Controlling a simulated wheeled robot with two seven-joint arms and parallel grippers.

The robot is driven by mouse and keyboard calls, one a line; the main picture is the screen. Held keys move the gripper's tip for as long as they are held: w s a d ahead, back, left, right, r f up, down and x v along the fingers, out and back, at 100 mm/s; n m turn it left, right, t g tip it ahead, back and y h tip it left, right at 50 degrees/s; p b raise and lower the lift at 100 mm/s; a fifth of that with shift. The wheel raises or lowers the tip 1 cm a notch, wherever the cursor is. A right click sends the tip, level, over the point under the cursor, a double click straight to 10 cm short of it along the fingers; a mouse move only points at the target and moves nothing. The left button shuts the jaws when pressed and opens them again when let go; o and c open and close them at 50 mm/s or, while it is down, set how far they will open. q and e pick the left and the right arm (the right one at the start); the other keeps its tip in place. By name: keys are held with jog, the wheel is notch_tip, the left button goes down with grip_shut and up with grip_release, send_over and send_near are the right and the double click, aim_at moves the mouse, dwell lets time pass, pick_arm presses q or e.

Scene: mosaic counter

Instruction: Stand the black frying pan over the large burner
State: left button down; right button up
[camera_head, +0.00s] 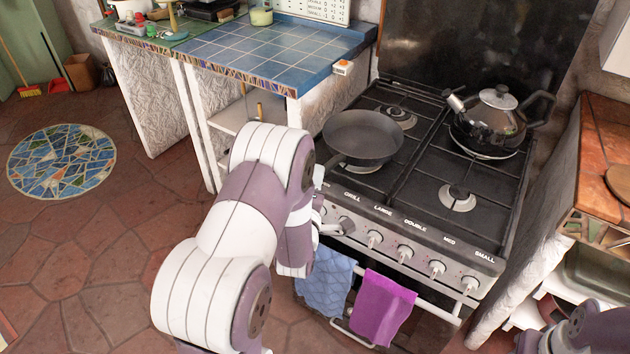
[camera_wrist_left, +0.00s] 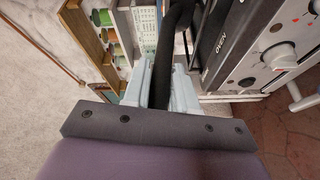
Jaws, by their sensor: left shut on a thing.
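The black frying pan (camera_head: 362,138) is upright and roughly level at the left side of the stove, over the front left burner (camera_head: 364,168), whose pale edge shows below it. I cannot tell whether the pan touches the grate. Its handle points front left, toward my left gripper. In the left wrist view, my left gripper (camera_wrist_left: 166,84) is shut on the black handle (camera_wrist_left: 175,45). In the head view my own arm mostly hides this gripper. The labels do not tell me which burner is the large one. Only part of my right arm shows at the lower right.
A dark kettle (camera_head: 490,125) stands on the back right burner. The back left burner (camera_head: 400,117) and front right burner (camera_head: 457,197) are bare. Knobs (camera_head: 375,239) line the stove front. Blue (camera_head: 326,281) and purple (camera_head: 382,307) towels hang below. A blue tiled counter (camera_head: 270,52) is left.

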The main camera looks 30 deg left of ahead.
pick_arm(q)
jog(key=c, duration=0.9)
grip_release()
jog(key=shift+s, duration=0.1)
jog(key=b+v, duration=0.1)
jog(key=v, duration=1)
jog(key=d+f+m+g+h, duration=0.55)
jog(key=m+g, duration=0.35)
jog(key=m, duration=0.2)
jog(key=s+d+r+m+g, duration=0.3)
jog(key=s+m+g, duration=0.3)
jog(key=s+m, duration=0.2)
jog(key=shift+s+g, duration=0.4)
jog(key=shift+s, duration=0.35)
